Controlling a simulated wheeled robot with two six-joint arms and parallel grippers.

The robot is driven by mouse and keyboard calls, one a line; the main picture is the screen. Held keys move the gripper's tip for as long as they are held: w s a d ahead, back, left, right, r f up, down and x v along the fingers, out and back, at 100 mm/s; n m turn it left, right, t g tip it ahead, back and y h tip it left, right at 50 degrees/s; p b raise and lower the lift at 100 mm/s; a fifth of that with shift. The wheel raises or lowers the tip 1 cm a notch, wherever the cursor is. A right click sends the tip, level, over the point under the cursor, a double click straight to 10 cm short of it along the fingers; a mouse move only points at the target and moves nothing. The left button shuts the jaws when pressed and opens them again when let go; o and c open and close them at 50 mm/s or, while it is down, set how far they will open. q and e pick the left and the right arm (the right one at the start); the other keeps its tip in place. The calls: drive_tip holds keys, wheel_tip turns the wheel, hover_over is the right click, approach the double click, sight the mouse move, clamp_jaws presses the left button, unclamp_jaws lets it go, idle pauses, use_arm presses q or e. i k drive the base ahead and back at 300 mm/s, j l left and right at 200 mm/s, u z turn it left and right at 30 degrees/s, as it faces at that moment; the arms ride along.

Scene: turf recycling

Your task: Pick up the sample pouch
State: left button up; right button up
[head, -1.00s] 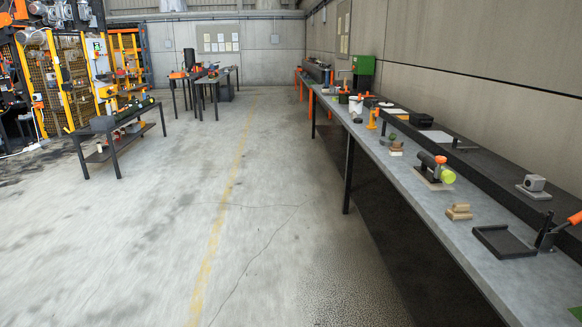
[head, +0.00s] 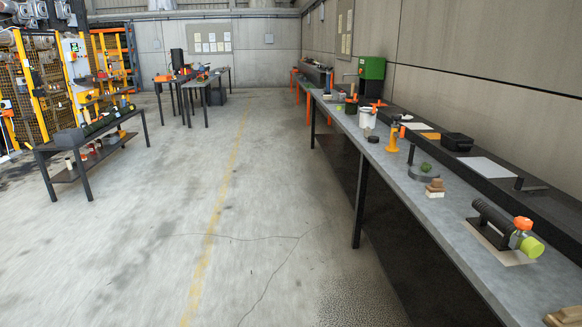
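I cannot make out a sample pouch for certain; items on the far benches are too small to tell. The long grey workbench (head: 405,178) runs along the right wall. On it are a black cylindrical device with a yellow-green end (head: 505,229), small stacked blocks (head: 435,188), an orange stand (head: 392,138) and a white tub (head: 367,117). Neither of my grippers is in view.
A dark-legged table (head: 95,140) with items on two levels stands at the left. More tables (head: 205,82) stand at the back. A green box-shaped machine (head: 371,78) is on the right bench. The floor with a yellow line (head: 222,188) is clear ahead.

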sight(367, 132)
drive_tip(key=i, duration=1.65)
drive_tip(key=i+z, duration=0.35)
drive_tip(key=i, duration=0.2)
drive_tip(key=i+j+z, duration=0.3)
drive_tip(key=i, duration=0.2)
drive_tip(key=i+j+z, duration=0.35)
drive_tip(key=i, duration=0.15)
